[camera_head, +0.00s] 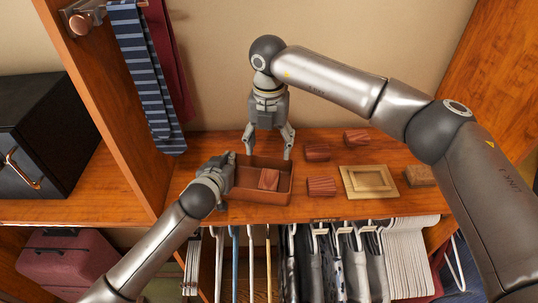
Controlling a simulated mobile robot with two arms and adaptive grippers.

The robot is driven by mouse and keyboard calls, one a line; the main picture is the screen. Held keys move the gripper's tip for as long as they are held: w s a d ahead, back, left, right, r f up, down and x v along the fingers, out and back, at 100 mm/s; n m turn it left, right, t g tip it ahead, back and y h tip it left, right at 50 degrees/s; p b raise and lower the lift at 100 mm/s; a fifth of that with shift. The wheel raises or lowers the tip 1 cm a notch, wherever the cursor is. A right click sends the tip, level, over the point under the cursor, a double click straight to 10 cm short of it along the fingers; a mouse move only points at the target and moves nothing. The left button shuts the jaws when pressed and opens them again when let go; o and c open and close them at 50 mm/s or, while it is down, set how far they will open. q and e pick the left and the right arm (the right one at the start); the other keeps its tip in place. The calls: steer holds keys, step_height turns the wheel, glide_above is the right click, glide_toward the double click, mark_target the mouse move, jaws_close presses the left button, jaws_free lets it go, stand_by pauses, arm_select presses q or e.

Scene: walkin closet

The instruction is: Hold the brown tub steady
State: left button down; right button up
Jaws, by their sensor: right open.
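The brown tub (278,196) is an open rectangular box on the wooden shelf, with one reddish-brown block (268,180) inside. My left gripper (230,166) is at the tub's left wall and appears to touch it. Its fingers are seen mostly from behind, so whether they close on the wall is unclear. My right gripper (268,153) points down at the tub's back side, with its two fingers spread apart and nothing visible between them.
Reddish blocks (317,152), (357,137) and (321,186) lie right of the tub. A tan square tray (349,190) and a brown block (420,176) lie farther right. Clothes on hangers (340,250) hang below the shelf's front edge. A wooden upright (110,110) and ties (146,85) stand left.

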stand_by(0.4)
arm_select(q)
steer(key=c, duration=1.6)
jaws_free()
steer(key=shift+o, duration=0.2)
steer(key=shift+s, duration=0.15)
